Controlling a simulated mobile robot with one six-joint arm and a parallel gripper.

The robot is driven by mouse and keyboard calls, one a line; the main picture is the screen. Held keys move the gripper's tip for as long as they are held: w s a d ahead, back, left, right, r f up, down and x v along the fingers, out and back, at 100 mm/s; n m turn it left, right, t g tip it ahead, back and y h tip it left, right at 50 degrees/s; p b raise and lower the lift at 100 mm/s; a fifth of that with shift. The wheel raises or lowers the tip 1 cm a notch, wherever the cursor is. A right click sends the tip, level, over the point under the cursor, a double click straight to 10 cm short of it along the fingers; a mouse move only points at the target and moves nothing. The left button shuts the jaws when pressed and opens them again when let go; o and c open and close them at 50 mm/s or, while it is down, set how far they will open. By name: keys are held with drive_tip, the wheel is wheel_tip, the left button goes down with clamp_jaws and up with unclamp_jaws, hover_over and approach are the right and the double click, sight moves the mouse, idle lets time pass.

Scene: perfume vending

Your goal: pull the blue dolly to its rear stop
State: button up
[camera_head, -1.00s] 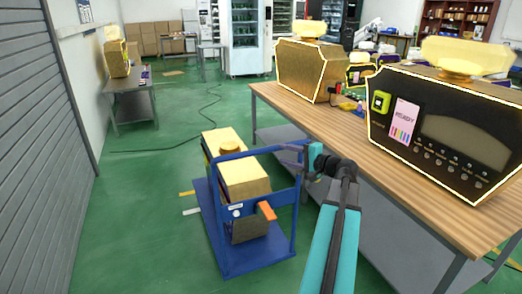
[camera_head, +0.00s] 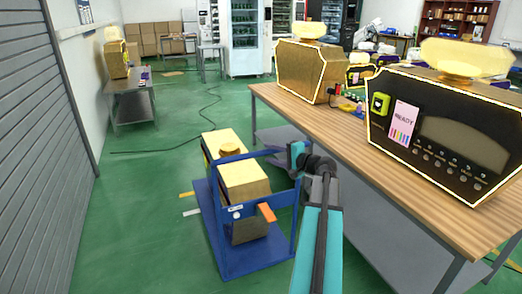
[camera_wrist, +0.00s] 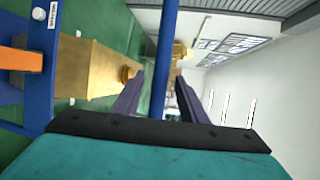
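The blue dolly (camera_head: 221,257) stands on the green floor left of the wooden table, with an upright blue frame (camera_head: 297,215) and an orange tab (camera_head: 267,213). It bears large gold perfume-bottle shapes (camera_head: 243,180). My gripper (camera_head: 268,152) is at the top bar of the frame, on its right side. In the wrist view, a blue bar (camera_wrist: 167,40) runs between the two dark fingers of my gripper (camera_wrist: 160,82). The fingers stand apart with gaps beside the bar, so the gripper looks open around it. The orange tab also shows in the wrist view (camera_wrist: 14,59).
The wooden table (camera_head: 340,135) with black-and-gold machines (camera_head: 450,135) is close on the right. A grey shutter wall (camera_head: 40,150) is on the left. Yellow and white floor marks (camera_head: 189,203) lie left of the dolly. The floor in front and left is clear.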

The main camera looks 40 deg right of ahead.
drive_tip(key=w+f, duration=0.1)
drive_tip(key=w, duration=0.5)
drive_tip(key=shift+w+p, duration=0.25)
drive_tip(key=shift+p, duration=0.15)
drive_tip(key=shift+a+f, duration=0.1)
drive_tip(key=shift+c, duration=0.3)
